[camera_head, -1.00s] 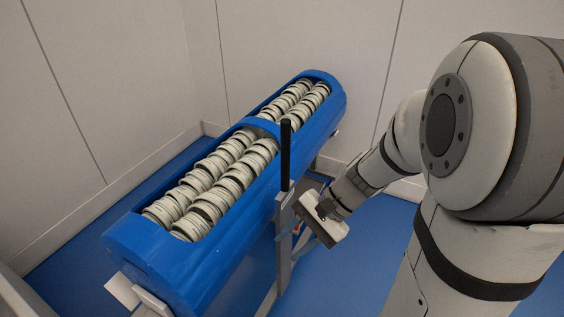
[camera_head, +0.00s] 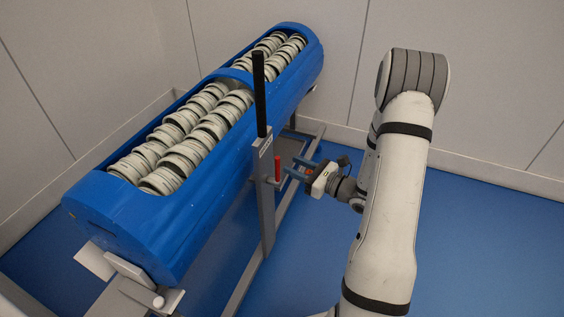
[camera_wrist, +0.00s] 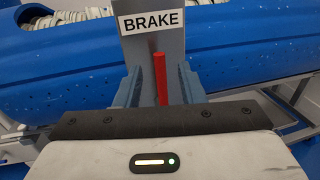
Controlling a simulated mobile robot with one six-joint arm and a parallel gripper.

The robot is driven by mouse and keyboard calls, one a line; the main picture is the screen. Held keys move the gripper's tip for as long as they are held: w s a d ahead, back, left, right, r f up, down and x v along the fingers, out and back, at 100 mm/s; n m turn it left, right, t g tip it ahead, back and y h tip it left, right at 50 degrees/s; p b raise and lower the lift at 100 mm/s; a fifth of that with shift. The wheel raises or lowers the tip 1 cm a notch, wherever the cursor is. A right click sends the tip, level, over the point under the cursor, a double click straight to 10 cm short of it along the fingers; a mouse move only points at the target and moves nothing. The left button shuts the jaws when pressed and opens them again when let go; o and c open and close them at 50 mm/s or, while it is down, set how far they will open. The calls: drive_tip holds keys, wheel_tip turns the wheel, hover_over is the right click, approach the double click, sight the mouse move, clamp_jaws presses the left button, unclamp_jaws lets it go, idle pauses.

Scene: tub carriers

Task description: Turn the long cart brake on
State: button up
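The long cart carries a blue tub (camera_head: 215,150) on a grey frame. A grey post with a label reading BRAKE (camera_wrist: 152,21) stands at its near side, with an upright black bar (camera_head: 259,95) above. A red brake handle (camera_head: 277,166) stands upright beside the post; it also shows in the wrist view (camera_wrist: 160,76). My gripper (camera_head: 291,167) is open and points at the handle from the right. In the wrist view the red handle appears between its two blue-grey fingers; the head view shows the fingertips close to it. I cannot tell whether they touch.
The tub holds two rows of pale ring-shaped pieces (camera_head: 185,150). White walls (camera_head: 440,60) stand behind and to the left of the cart. The cart's lower grey rails (camera_head: 245,283) run near the floor. Blue floor (camera_head: 480,240) is clear to the right.

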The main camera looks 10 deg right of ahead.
drive_tip(key=x, duration=0.5)
drive_tip(key=shift+a, duration=0.1)
clamp_jaws()
idle(0.5)
